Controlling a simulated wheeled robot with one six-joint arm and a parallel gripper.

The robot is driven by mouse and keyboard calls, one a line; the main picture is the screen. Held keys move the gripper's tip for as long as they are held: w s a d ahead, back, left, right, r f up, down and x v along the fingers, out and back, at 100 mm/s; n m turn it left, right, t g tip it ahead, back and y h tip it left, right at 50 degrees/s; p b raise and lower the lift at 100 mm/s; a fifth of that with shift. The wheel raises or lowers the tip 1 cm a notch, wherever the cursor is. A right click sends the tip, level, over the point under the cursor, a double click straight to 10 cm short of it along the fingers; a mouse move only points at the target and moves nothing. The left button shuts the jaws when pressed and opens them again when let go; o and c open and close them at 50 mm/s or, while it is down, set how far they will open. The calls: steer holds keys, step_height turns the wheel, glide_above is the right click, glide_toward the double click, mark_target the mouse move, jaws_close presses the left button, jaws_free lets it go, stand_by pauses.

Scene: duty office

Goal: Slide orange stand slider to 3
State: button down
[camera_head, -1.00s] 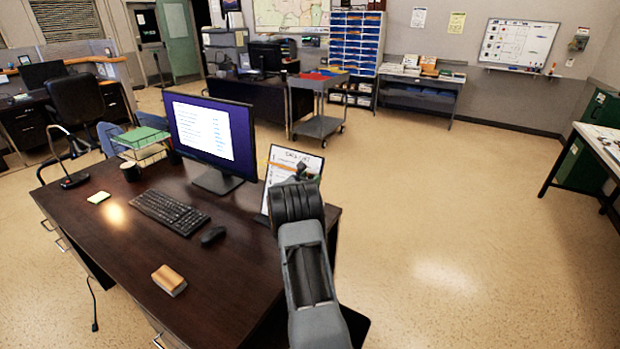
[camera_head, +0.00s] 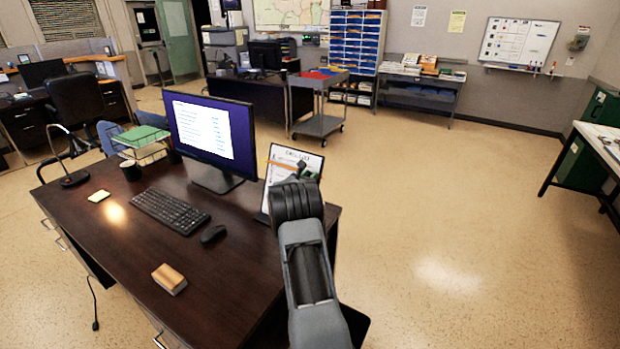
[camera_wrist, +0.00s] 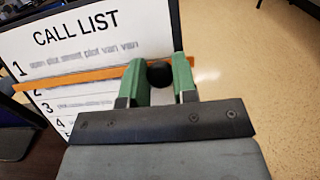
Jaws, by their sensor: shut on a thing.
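The call list stand (camera_head: 281,178) is a white sheet on a dark backing at the right end of the desk. In the wrist view, the sheet (camera_wrist: 90,55) reads CALL LIST above numbered lines. The orange slider (camera_wrist: 75,79) is a thin strip lying across the sheet, slightly tilted in the picture, between lines 1 and 2. It also shows in the head view (camera_head: 285,164). My gripper (camera_wrist: 160,74) has green fingers shut on the slider's black knob (camera_wrist: 159,74) at its right part. In the head view my arm hides the stand's lower right.
The monitor (camera_head: 212,128) stands just left of the stand. A keyboard (camera_head: 170,210), a mouse (camera_head: 213,234) and a wooden block (camera_head: 169,279) lie on the dark desk (camera_head: 225,285). Open floor (camera_head: 440,220) lies to the right.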

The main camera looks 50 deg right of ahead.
steer(key=shift+f, duration=0.1)
steer(key=f+b, duration=0.2)
steer(key=a+f+b, duration=0.1)
steer(key=f+b, duration=0.1)
steer(key=a+f+b, duration=0.1)
steer(key=f+b, duration=0.1)
steer(key=b, duration=0.1)
steer(key=shift+s+a+f, duration=0.2)
steer(key=shift+s, duration=0.05)
steer(key=shift+r, duration=0.1)
steer(key=c, duration=0.9)
jaws_free()
steer(key=shift+a, duration=0.1)
steer(key=b+v, duration=0.1)
steer(key=v, duration=1.2)
steer(key=shift+s+a, duration=0.1)
steer(key=shift+a, duration=0.25)
